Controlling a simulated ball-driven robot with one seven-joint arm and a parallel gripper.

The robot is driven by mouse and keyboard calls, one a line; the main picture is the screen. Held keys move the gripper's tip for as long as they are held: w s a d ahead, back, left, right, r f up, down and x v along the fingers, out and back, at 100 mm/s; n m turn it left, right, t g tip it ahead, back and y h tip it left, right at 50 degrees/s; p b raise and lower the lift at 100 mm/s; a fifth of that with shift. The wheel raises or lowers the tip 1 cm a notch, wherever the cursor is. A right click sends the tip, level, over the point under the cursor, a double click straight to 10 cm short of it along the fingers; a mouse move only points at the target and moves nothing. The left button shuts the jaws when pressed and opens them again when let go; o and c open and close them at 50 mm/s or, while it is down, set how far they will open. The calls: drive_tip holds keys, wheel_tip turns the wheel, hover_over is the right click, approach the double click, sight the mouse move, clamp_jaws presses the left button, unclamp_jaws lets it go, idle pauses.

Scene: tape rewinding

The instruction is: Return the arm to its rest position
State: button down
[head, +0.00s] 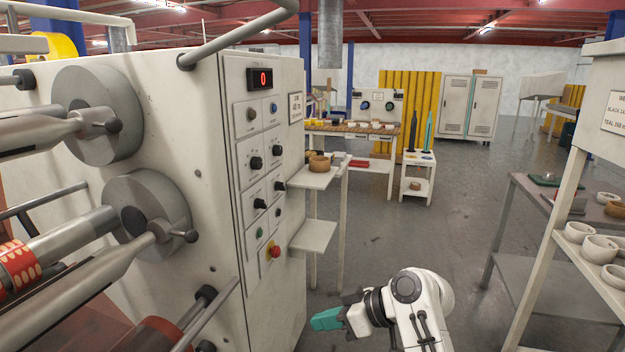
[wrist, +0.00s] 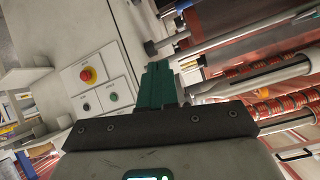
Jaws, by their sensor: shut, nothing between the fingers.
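My gripper (head: 326,319) is low in the head view, to the right of the rewinding machine's control panel (head: 262,165). Its teal fingers are together and empty, pointing left toward the machine's lower side. My white arm rises from the bottom edge behind it, bent at a rounded joint. In the wrist view the closed teal fingers (wrist: 158,86) stand in front of the machine. The red emergency button (wrist: 88,74) shows to their left and the rollers (wrist: 270,75) to their right. I see no contact between the fingers and the machine.
A grey table (head: 512,240) and a white rack (head: 560,235) with pale tape cores stand at the right. Open grey floor (head: 440,225) lies between. A workbench and a cabinet (head: 468,107) are at the back.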

drive_tip(key=s+d+f+m+h+p, duration=0.1)
drive_tip(key=s+d+f+m+h, duration=0.2)
drive_tip(key=s+d+f, duration=0.45)
drive_tip(key=s+d+f+m+h, duration=0.25)
drive_tip(key=s+d+f, duration=0.25)
drive_tip(key=s+f, duration=0.4)
drive_tip(key=s+d+m+g+h, duration=0.1)
drive_tip(key=s+d, duration=0.3)
drive_tip(key=s, duration=0.4)
drive_tip(key=s+d+m+g+h+p, duration=0.1)
drive_tip(key=s+d+m+h, duration=0.1)
drive_tip(key=s, duration=0.7)
drive_tip(key=s+d+m+h, duration=0.2)
drive_tip(key=s+d+m, duration=0.1)
drive_tip(key=s+d, duration=0.3)
drive_tip(key=s, duration=0.2)
drive_tip(key=shift+s+d+f+g, duration=0.2)
drive_tip(key=shift+s+f+g, duration=0.15)
drive_tip(key=shift+f+g, duration=0.05)
drive_tip(key=c, duration=1.8)
unclamp_jaws()
drive_tip(key=shift+w+m+h, duration=0.1)
drive_tip(key=shift+m+h, duration=0.15)
